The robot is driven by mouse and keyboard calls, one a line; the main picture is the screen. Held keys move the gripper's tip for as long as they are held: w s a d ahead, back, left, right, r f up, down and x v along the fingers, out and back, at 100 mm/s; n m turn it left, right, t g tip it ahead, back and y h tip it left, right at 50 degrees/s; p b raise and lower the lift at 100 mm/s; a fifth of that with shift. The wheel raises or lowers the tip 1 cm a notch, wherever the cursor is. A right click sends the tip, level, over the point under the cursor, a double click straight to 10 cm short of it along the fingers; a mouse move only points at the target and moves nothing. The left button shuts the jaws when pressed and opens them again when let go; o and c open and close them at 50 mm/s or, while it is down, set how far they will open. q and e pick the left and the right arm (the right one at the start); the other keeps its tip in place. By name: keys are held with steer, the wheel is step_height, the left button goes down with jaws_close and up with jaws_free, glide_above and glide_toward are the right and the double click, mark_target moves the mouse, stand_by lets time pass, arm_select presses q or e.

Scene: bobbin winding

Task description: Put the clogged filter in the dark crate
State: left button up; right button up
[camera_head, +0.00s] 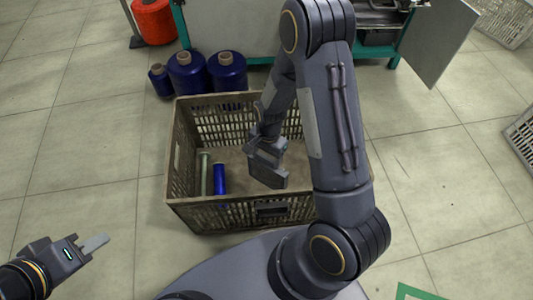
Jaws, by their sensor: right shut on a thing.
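The dark crate (182,213), brownish with slatted walls, stands on the floor in the middle of the head view. My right gripper (268,178) reaches down over its inside, right of its middle. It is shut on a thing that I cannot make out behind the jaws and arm. I cannot identify the clogged filter with certainty. A pale green tube (204,174) and a blue tube (220,178) stand or lean inside the crate at its left. My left gripper (98,243) is at the lower left, away from the crate; its jaw opening is unclear.
Several blue spools (187,76) stand just behind the crate, and a red spool (154,22) stands farther back. A machine with a teal frame (396,50) is behind. A green-edged item (415,292) shows at bottom right.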

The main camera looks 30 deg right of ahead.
step_height(320, 180, down, 15)
steer(key=b, duration=1)
steer(key=shift+f+b, duration=0.15)
steer(key=shift+b, duration=0.25)
steer(key=o, duration=1.1)
step_height(320, 180, up, 30)
steer(key=p, duration=2.5)
